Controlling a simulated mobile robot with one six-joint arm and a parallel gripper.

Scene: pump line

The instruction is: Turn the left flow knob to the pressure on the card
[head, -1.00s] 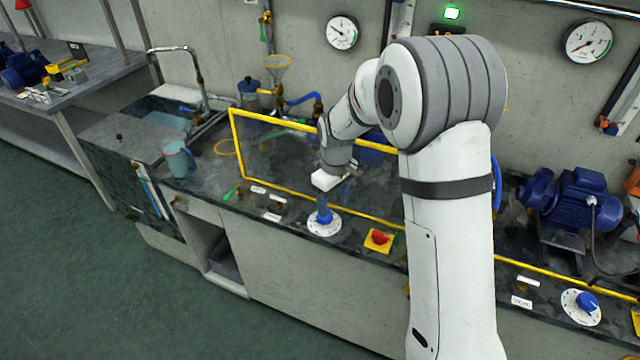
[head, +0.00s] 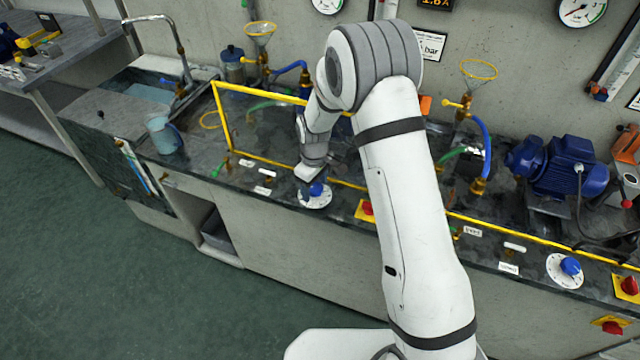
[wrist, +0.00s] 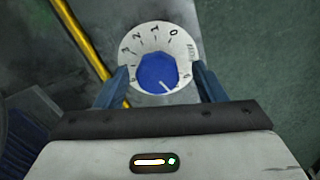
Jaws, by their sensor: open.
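The left flow knob is blue and sits on a round white numbered dial (head: 315,203) at the bench front; the knob (wrist: 157,72) shows in the wrist view. Its white mark points to the lower right of that picture. Some dial numbers are too small to read surely. My gripper (wrist: 160,70) is open, with one blue finger on each side of the knob; I cannot tell whether either touches. In the head view, my gripper (head: 315,184) is low over the dial. A white card (head: 432,45) on the wall reads "bar", its left part hidden by my arm.
A yellow rail (head: 265,162) runs close behind the dial. A red knob on a yellow plate (head: 366,209) is just right of it. A digital display (head: 435,3) and a left gauge (head: 328,4) are cut off above. A second blue knob (head: 570,266) stands far right.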

